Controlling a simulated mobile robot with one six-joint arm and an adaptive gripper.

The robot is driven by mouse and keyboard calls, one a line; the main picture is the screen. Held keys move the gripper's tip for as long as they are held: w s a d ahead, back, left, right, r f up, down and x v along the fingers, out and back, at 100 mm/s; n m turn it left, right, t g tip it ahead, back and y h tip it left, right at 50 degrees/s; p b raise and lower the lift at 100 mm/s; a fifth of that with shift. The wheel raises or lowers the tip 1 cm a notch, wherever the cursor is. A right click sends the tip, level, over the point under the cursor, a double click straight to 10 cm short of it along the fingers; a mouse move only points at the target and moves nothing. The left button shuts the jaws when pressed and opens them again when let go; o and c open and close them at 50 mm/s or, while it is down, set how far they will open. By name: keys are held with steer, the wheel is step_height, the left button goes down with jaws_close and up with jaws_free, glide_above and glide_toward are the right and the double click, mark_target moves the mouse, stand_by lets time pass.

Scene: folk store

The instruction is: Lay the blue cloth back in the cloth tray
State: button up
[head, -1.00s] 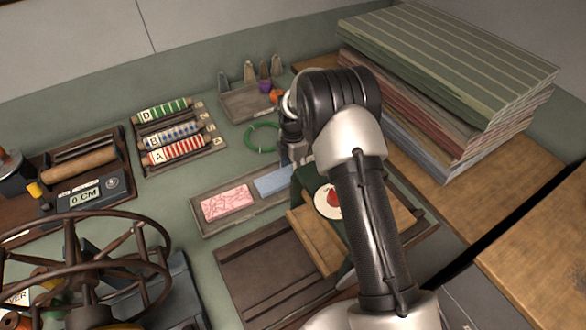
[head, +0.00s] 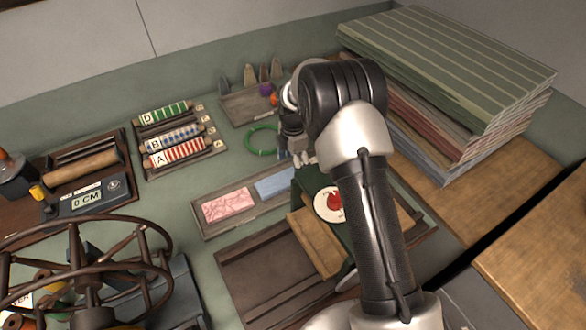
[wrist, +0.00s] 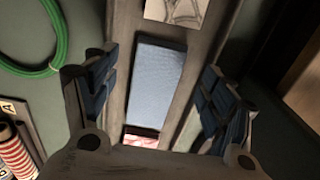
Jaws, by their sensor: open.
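The blue cloth (head: 275,184) lies flat in the cloth tray (head: 243,221), in its right part, next to the pink patterned cloth (head: 228,205). In the wrist view the blue cloth (wrist: 158,82) sits between the tray's long sides, with a bit of the pink cloth (wrist: 140,138) below it. My gripper (head: 303,160) is above the tray's right end. In the wrist view its fingers (wrist: 155,88) are spread wide on either side of the blue cloth, apart from it and holding nothing. My arm hides the tray's far right end.
A green ring (head: 262,153) lies behind the tray. A green box with a round label (head: 328,204) is close to my arm. Tall folded fabrics (head: 450,60) fill the back right. A wheel (head: 90,255) stands front left.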

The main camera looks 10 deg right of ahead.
steer(key=s+d+r+m+t+p, duration=0.1)
steer(key=s+r+m, duration=0.2)
steer(key=r, duration=0.8)
steer(key=s+d+r+m+p, duration=0.1)
steer(key=s+d+r+m, duration=0.2)
steer(key=r, duration=0.8)
steer(key=s+r+m+t, duration=0.2)
steer(key=s+r+m, duration=0.4)
steer(key=s+r, duration=0.4)
steer(key=s+d+m+t, duration=0.1)
steer(key=s+m, duration=0.9)
steer(key=s, duration=1)
steer(key=shift+s+d+f+m+t, duration=0.2)
steer(key=shift+d+f+m+t, duration=0.15)
steer(key=shift+d, duration=0.55)
